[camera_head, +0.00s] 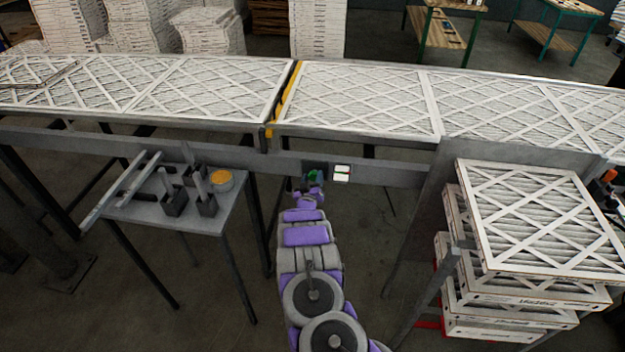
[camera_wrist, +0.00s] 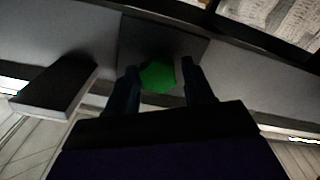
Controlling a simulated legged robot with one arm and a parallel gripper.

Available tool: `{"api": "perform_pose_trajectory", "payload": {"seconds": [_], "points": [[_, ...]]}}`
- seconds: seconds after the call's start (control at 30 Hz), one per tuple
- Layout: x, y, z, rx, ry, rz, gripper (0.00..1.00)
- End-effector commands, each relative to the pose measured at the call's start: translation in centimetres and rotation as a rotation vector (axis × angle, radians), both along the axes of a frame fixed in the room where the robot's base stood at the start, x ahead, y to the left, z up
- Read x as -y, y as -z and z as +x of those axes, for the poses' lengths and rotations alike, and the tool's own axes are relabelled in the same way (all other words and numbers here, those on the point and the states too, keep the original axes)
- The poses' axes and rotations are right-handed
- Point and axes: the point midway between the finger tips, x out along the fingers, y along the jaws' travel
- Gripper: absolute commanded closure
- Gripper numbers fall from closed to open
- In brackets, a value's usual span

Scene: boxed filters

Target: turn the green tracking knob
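The green knob (camera_wrist: 158,76) sits on a dark plate (camera_wrist: 190,45) on the conveyor's grey side rail. In the wrist view it lies between the two dark fingers of my gripper (camera_wrist: 161,66). The fingers stand apart on either side of it, with a narrow gap at the right finger; contact at the left finger is unclear. In the head view the green knob (camera_head: 313,175) is small and partly hidden by my gripper (camera_head: 311,187), which reaches up to the rail from below.
A white switch box (camera_head: 341,173) is on the rail just right of the knob. Filters lie on the conveyor (camera_head: 278,105) above. A small table (camera_head: 150,212) with tools stands left, and a stack of boxed filters (camera_head: 535,215) stands right.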

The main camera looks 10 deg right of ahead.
Motion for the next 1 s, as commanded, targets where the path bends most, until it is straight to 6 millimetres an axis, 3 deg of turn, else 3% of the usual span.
{"api": "perform_pose_trajectory", "payload": {"seconds": [0.43, 0.97, 1.0], "points": [[-0.11, 0.07, 0.02, -0.001, -0.002, -0.001, 0.91], [-0.11, 0.33, -0.05, 0.028, -0.002, 0.109, 0.91], [-0.12, 0.34, -0.04, 0.028, -0.002, 0.109, 0.59]]}}
